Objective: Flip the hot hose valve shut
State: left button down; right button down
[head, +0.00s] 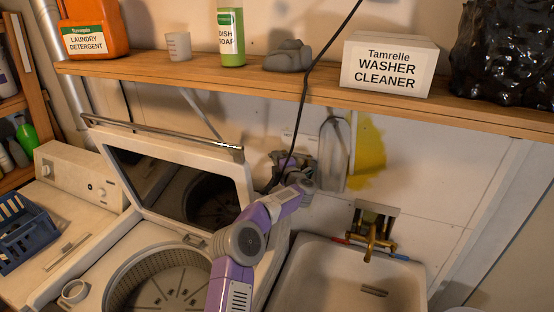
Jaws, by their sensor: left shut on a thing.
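My left arm reaches up past the open washer lid to the wall below the shelf. My left gripper (283,160) is at the wall fitting there, small and dark in the view, and it is shut on the hot hose valve. The gripper and wrist hide the valve handle, so I cannot tell how far it is turned. A black hose or cord (305,92) hangs over the shelf and runs down to this spot. My right gripper is not in view.
The washer lid (238,155) stands open just left of my forearm. The wooden shelf (200,80) overhangs the wall, holding a detergent jug (92,28), dish soap (231,38) and a washer cleaner box (388,65). A sink (335,285) with a brass faucet (374,238) is at right.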

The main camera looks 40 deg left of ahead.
pick_arm(q)
jog(key=m+t+h+b, duration=0.1)
jog(key=t+b, duration=0.1)
jog(key=a+m+t+h+b, duration=0.1)
jog(key=m+b, duration=0.1)
jog(key=shift+a+t+h, duration=0.1)
jog(key=shift+t+h, duration=0.2)
jog(key=shift+t, duration=0.1)
jog(key=c, duration=1.2)
grip_release()
jog(key=shift+s+d+b, duration=0.35)
jog(key=shift+d, duration=0.1)
jog(key=b+v, duration=0.1)
jog(key=v, duration=0.5)
jog(key=shift+s+b, duration=0.2)
jog(key=shift+b, duration=0.1)
